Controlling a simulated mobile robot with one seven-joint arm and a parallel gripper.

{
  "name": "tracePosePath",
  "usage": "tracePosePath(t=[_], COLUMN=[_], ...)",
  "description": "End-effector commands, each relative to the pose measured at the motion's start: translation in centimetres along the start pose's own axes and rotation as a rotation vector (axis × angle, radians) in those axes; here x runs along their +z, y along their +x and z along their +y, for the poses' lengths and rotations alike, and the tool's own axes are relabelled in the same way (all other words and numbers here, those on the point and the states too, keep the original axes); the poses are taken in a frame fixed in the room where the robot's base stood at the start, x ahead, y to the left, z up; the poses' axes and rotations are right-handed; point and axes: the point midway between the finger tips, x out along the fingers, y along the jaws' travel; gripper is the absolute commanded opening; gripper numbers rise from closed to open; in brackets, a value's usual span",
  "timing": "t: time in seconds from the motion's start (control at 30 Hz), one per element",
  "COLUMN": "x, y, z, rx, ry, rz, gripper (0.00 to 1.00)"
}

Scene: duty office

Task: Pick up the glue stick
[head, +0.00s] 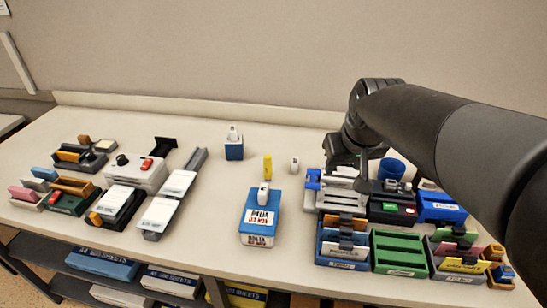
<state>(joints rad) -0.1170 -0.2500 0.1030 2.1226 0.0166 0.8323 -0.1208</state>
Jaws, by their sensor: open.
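A small yellow upright stick (267,166) stands on the table behind the blue-and-white box, and a short white upright piece (295,164) stands just right of it. Either may be the glue stick; they are too small to tell. My gripper (343,172) points down over the grey and blue desk items to the right of both, apart from them. It is open, with nothing seen held. Its fingertips are hard to make out against the items below.
A blue-and-white box (261,218) stands in front of the yellow stick, with a smaller blue box (234,148) behind left. Trays and a green organiser (399,251) crowd the right. Stationery fills the left. Bare tabletop (313,145) lies around the middle.

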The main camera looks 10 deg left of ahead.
Motion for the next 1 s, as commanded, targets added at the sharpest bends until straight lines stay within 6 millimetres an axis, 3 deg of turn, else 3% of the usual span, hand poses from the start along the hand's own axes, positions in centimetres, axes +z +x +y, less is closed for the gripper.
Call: tracePosePath(t=[0.2, 0.5, 0.7, 1.0], x=[-6.5, -13.0, -14.8, -14.9], y=[4.7, 12.0, 14.8, 17.6], z=[-3.6, -9.7, -12.2, -13.1], rx=[-0.062, -0.156, -0.193, -0.200], ry=[-0.120, -0.255, -0.298, -0.306], rz=[-0.017, -0.028, -0.029, -0.031], gripper=[0.48, 0.48, 0.48, 0.48])
